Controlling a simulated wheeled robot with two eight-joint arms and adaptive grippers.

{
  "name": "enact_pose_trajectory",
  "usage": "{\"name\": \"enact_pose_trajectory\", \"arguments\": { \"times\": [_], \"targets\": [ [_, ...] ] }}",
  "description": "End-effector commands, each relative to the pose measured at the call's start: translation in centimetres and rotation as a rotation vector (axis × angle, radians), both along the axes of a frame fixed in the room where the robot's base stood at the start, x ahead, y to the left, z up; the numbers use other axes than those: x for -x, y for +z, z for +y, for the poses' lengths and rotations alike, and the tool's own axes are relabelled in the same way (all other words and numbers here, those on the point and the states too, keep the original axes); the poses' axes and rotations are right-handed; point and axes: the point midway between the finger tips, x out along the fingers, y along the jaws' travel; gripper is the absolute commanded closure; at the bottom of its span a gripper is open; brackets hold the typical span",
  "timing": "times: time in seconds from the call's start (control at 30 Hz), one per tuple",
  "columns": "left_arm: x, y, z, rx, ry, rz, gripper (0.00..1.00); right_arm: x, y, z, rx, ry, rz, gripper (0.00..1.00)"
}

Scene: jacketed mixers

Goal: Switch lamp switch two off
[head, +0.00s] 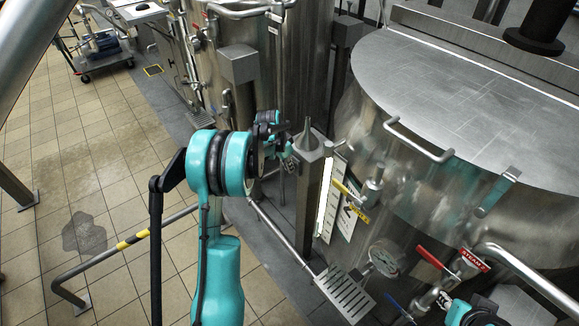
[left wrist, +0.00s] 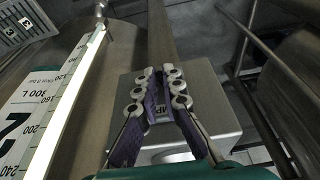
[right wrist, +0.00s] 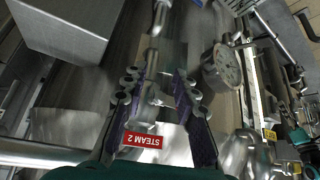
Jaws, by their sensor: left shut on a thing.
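A grey switch box (head: 310,146) tops a post beside the right mixer. My left gripper (head: 288,142) is at its left side. In the left wrist view its fingers (left wrist: 160,90) straddle a label on the box (left wrist: 205,105), of which only "MP" shows. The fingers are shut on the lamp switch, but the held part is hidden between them. The switch's position and number cannot be read. My right gripper (right wrist: 158,95) is open in front of the "STEAM 2" label (right wrist: 142,140), with its fingers apart. In the head view the right arm shows only at the bottom right edge.
The right jacketed mixer (head: 440,110) has a pressure gauge (head: 385,260), a yellow-handled valve (head: 350,198) and a red steam handle (head: 436,258). A second mixer (head: 290,50) stands behind. The tiled floor at left is open.

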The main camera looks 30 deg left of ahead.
Motion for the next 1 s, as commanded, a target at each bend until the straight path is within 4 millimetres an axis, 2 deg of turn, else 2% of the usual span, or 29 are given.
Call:
{"name": "enact_pose_trajectory", "arguments": {
  "times": [0.5,0.73,1.0],
  "targets": [
    [0.8,-1.6,0.5,0.163,0.004,-0.397,1.0,0.0,-4.2,0.0,0.0,0.0,0.0,0.72],
    [0.9,-1.8,0.5,0.205,0.003,-0.498,1.0,0.0,-5.5,0.0,0.0,0.0,0.0,0.72],
    [0.9,-1.8,0.4,0.224,0.001,-0.546,1.0,0.0,-6.0,0.0,0.0,0.0,0.0,0.72]
  ]
}}
